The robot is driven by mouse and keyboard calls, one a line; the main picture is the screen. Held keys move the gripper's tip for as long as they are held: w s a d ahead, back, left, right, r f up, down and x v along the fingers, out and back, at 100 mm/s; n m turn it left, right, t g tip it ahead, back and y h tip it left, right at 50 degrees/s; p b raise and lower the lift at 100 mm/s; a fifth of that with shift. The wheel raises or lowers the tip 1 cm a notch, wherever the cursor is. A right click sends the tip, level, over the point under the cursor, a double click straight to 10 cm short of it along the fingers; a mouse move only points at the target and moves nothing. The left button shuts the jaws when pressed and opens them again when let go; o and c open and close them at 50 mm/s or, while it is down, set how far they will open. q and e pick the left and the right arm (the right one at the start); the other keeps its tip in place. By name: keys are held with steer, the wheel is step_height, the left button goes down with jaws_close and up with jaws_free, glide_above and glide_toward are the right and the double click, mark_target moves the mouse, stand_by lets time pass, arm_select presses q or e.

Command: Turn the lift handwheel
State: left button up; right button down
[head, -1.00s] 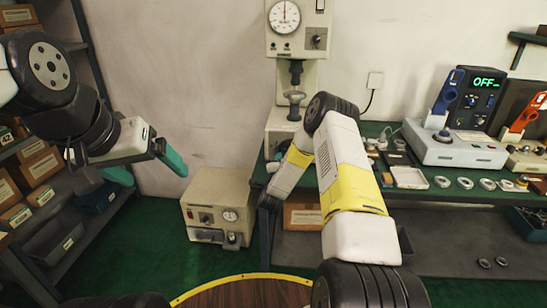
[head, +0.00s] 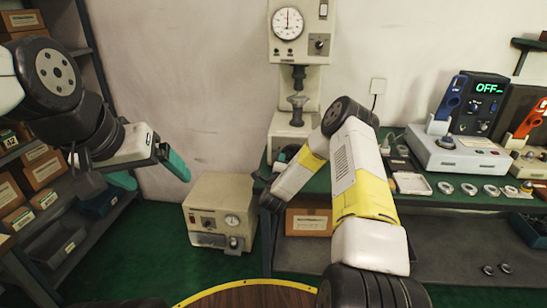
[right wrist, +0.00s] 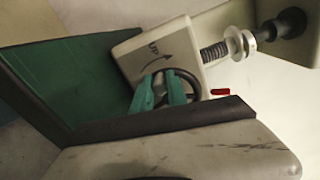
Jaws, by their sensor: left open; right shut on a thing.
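The hardness tester (head: 300,50) stands at the back of the green bench, with a dial on its head and a screw-mounted anvil (head: 297,103) below its indenter. In the right wrist view its pale base carries the dark ring-shaped handwheel (right wrist: 192,82), beside an "UP" mark with a curved arrow. The teal fingers of my right gripper (right wrist: 170,92) are shut on the handwheel's rim. A gap shows between anvil (right wrist: 240,42) and indenter (right wrist: 287,23). My left gripper (head: 150,170) is open and empty, in the air at left.
To the right on the bench are several metal rings (head: 468,188), a tray (head: 411,183) and a device reading OFF (head: 460,152). Shelves with boxes (head: 40,170) are at left.

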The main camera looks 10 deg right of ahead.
steer(key=c, duration=1.3)
jaws_free()
steer(key=shift+s, duration=0.1)
steer(key=v, duration=0.7)
steer(key=shift+s+a, duration=0.1)
steer(key=shift+s, duration=0.25)
